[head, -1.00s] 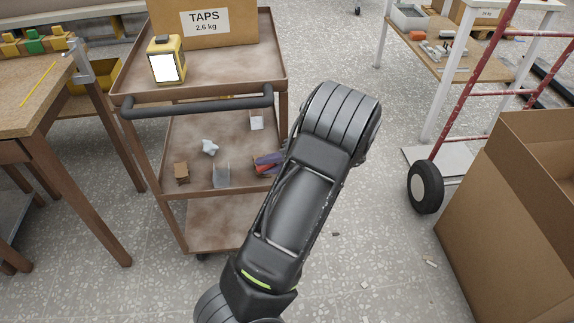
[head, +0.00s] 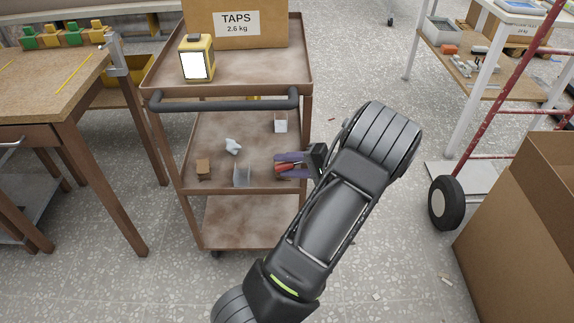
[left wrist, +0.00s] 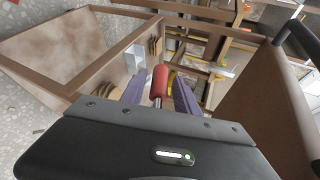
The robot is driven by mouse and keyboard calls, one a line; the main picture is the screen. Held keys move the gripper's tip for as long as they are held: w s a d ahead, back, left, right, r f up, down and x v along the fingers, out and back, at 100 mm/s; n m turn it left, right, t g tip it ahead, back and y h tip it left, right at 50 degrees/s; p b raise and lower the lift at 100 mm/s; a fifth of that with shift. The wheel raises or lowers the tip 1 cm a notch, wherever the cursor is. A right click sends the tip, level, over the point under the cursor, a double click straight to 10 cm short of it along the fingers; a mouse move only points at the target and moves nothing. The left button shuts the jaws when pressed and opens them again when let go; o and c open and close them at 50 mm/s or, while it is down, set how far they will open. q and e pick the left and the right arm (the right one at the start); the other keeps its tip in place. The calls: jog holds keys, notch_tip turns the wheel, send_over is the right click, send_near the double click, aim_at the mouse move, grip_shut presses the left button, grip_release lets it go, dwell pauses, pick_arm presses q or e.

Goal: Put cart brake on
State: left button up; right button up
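The brown cart (head: 153,82) has three trays and a dark push bar (head: 225,103) at its near edge. My left gripper (head: 280,164) is at the right side of the middle tray, its purple fingers pointing left. A red handle (head: 289,167) shows at these fingers. In the left wrist view the red handle (left wrist: 160,80) stands on a short metal stem between the parted fingers, with gaps on both sides. I cannot tell if it is the brake lever or a loose tool. My right gripper is not in view.
A cardboard TAPS box (head: 265,30) and a yellow device (head: 197,62) stand on the top tray. Small items, including a grey cup (head: 242,176), lie on the middle tray. A workbench (head: 45,95) is left; a red hand truck (head: 485,120) and large carton (head: 520,240) are right.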

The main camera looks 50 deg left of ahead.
aim_at(296, 165)
pick_arm(q)
jog(key=shift+o, duration=0.3)
jog(key=p+v, duration=0.1)
jog(key=v, duration=0.7)
jog(key=shift+f, duration=0.1)
dwell(0.5)
